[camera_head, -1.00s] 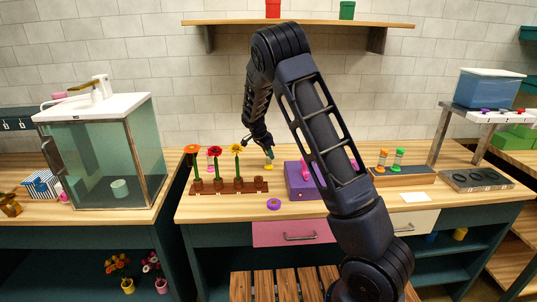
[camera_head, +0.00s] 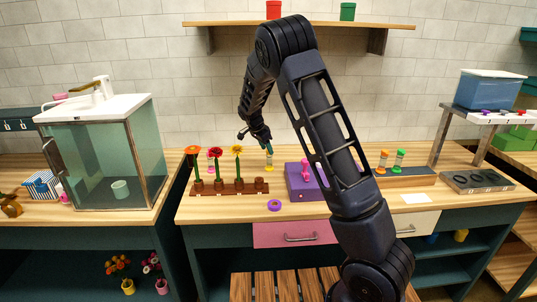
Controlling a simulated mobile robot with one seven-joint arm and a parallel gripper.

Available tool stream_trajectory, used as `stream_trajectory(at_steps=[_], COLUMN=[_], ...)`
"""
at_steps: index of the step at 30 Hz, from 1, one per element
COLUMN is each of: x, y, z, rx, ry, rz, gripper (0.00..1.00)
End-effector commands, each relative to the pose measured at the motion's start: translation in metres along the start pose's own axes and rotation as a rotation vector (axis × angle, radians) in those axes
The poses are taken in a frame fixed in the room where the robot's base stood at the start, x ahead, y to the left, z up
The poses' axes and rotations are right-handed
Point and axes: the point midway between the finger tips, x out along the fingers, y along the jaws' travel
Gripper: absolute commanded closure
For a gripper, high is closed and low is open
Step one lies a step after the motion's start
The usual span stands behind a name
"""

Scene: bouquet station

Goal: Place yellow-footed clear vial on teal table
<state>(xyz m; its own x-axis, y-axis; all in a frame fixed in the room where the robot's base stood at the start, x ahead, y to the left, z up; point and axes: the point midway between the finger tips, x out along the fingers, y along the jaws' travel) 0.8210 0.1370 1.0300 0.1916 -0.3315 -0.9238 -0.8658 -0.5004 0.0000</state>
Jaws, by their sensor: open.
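The yellow-footed clear vial (camera_head: 269,163) stands upright on the wooden top of the teal table (camera_head: 225,208), behind and right of the flower rack. Its yellow foot shows at the tabletop. My gripper (camera_head: 269,149) is just above the vial's top, pointing down, and is open. The gap between the fingertips and the vial is too small to tell.
A brown rack (camera_head: 230,187) holds several flowers left of the vial. A purple box (camera_head: 303,180) stands to the right, and a purple ring (camera_head: 274,205) lies in front. Orange and green vials (camera_head: 398,159) stand in a wooden holder farther right. A glass tank (camera_head: 105,150) is at the left.

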Motion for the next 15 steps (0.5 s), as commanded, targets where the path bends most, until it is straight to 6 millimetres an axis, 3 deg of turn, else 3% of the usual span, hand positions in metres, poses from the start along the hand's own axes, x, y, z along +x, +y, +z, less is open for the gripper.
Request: stream_trajectory(at_steps=[6,15], x=[-0.043,-0.072], y=[-0.001,0.0], z=[0.0,0.0], rx=[0.0,0.001], ry=[-0.001,-0.001], rz=[-0.003,0.0], gripper=[0.51,0.51])
